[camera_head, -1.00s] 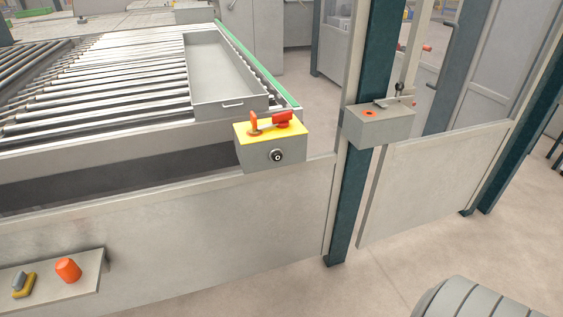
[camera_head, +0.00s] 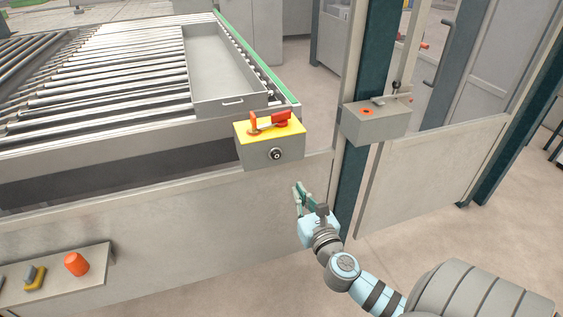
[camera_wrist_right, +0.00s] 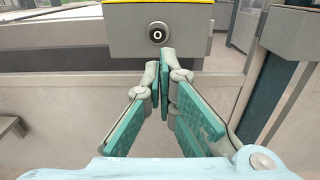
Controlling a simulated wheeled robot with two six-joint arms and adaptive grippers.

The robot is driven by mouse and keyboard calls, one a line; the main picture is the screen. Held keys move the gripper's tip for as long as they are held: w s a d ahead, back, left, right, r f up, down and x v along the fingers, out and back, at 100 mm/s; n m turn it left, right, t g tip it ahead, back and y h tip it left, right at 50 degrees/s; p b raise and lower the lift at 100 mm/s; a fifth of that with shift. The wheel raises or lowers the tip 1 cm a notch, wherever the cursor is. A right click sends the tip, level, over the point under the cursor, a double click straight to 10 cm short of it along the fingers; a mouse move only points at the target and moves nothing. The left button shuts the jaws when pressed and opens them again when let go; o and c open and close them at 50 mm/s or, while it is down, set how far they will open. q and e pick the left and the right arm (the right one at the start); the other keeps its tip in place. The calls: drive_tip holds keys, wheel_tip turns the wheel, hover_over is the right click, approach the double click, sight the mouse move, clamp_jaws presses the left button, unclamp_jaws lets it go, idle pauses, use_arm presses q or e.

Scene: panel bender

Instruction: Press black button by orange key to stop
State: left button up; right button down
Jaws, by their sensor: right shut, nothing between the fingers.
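The black button (camera_head: 276,154) is round with a white mark and sits on the front face of a grey box with a yellow top (camera_head: 243,127). The orange key (camera_head: 254,124) stands on that yellow top, beside a red-orange handle (camera_head: 281,118). In the right wrist view the black button (camera_wrist_right: 157,34) shows just beyond the fingertips. My right gripper (camera_head: 298,187) is below and slightly right of the box, its fingers pointing up toward it. Its green-padded fingers (camera_wrist_right: 164,52) are shut and empty, apart from the button. My left gripper is not in view.
A teal post (camera_head: 352,170) and a grey box with an orange button (camera_head: 367,111) stand to the right. A roller conveyor with a grey tray (camera_head: 222,97) lies behind. A lower-left panel holds an orange knob (camera_head: 76,264). Floor at lower right is open.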

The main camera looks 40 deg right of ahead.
sight(278, 155)
drive_tip(key=x, duration=1.3)
drive_tip(key=shift+w+d, duration=0.1)
drive_tip(key=shift+w, duration=0.2)
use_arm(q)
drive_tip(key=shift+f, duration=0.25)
use_arm(e)
drive_tip(key=shift+w, duration=0.1)
drive_tip(key=shift+w+d, duration=0.1)
